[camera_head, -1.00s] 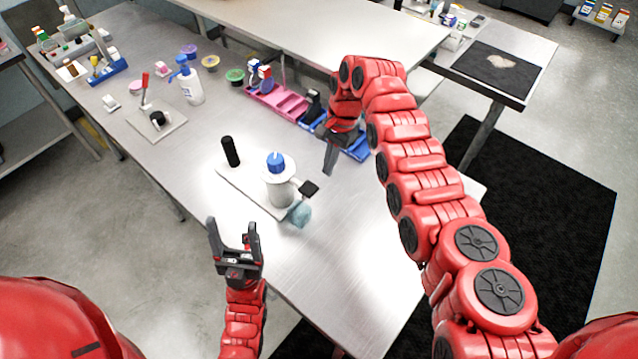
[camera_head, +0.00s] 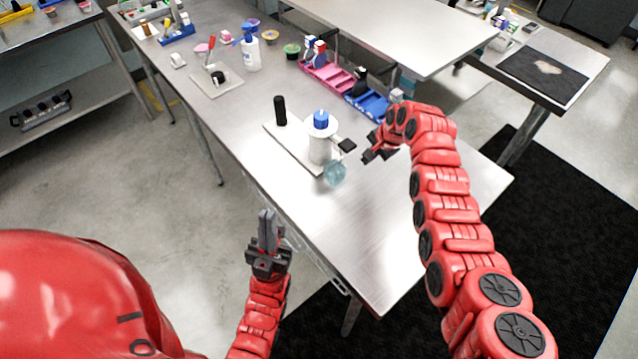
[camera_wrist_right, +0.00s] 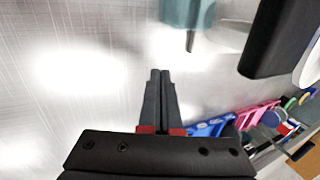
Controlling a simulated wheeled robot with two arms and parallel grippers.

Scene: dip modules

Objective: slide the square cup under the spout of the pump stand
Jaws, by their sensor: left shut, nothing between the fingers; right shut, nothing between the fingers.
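The pump stand is a pale base plate (camera_head: 288,146) with a black post (camera_head: 280,110) and a white cylinder (camera_head: 321,148) with a blue cap. A black paddle (camera_head: 347,145) sticks out from the cylinder. The translucent teal cup (camera_head: 334,174) sits at the near end of the stand; it also shows at the top of the right wrist view (camera_wrist_right: 186,12). I cannot tell whether it is under the spout. My right gripper (camera_head: 369,157) is shut and empty, right of the cup and apart from it. My left gripper (camera_head: 266,214) is shut and empty, in front of the table edge.
Pink and blue trays (camera_head: 330,76) lie behind the stand. A white bottle with a blue pump (camera_head: 250,52) and a plate with a red-handled lever (camera_head: 215,80) stand further back. The metal table (camera_head: 400,225) is bare to the right and near side of the cup.

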